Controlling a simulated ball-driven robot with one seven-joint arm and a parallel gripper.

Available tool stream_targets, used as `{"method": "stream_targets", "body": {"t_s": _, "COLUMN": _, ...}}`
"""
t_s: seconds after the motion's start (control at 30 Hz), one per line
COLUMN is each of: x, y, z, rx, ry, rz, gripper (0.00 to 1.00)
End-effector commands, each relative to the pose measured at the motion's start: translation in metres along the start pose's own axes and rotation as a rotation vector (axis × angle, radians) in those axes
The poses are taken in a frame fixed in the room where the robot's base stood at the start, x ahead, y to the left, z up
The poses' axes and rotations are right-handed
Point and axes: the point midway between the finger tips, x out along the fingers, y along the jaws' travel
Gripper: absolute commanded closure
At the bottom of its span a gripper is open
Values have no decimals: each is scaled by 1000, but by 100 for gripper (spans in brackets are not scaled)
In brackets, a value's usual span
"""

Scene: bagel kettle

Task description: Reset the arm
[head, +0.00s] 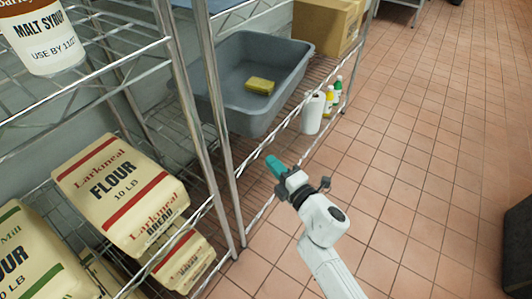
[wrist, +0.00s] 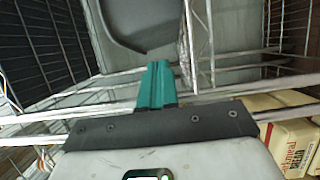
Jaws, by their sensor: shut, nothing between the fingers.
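My gripper (head: 274,164) has teal fingers and is at the end of my white arm, in front of the wire shelf rack. Its fingers also show in the wrist view (wrist: 156,84), pressed together with nothing between them. In the head view it is in the open air over the aisle side, near the rack's front edge and below the grey tub. I cannot tell the exact gap to the rack's wires.
Flour bags (head: 120,190) fill the left shelf. Steel posts (head: 222,130) stand close. Tiled floor (head: 430,130) is open at right.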

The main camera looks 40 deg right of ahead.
Motion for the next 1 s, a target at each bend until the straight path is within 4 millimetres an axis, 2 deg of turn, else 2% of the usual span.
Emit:
{"method": "stream_targets", "body": {"t_s": 0.1, "x": -19, "y": 0, "z": 0, "rx": 1, "ry": -1, "rz": -1, "gripper": 100}}
{"method": "stream_targets", "body": {"t_s": 0.2, "x": -29, "y": 0, "z": 0, "rx": 1, "ry": -1, "rz": 0, "gripper": 100}}
{"method": "stream_targets", "body": {"t_s": 0.63, "x": -36, "y": 1, "z": 3, "rx": 12, "ry": -13, "rz": -3, "gripper": 100}}
{"method": "stream_targets", "body": {"t_s": 0.73, "x": -40, "y": 1, "z": 16, "rx": 80, "ry": -84, "rz": -27, "gripper": 100}}
{"method": "stream_targets", "body": {"t_s": 0.83, "x": -48, "y": -2, "z": 37, "rx": 207, "ry": -205, "rz": -77, "gripper": 100}}
{"method": "stream_targets", "body": {"t_s": 1.0, "x": -77, "y": -22, "z": 67, "rx": 489, "ry": -441, "rz": -206, "gripper": 100}}
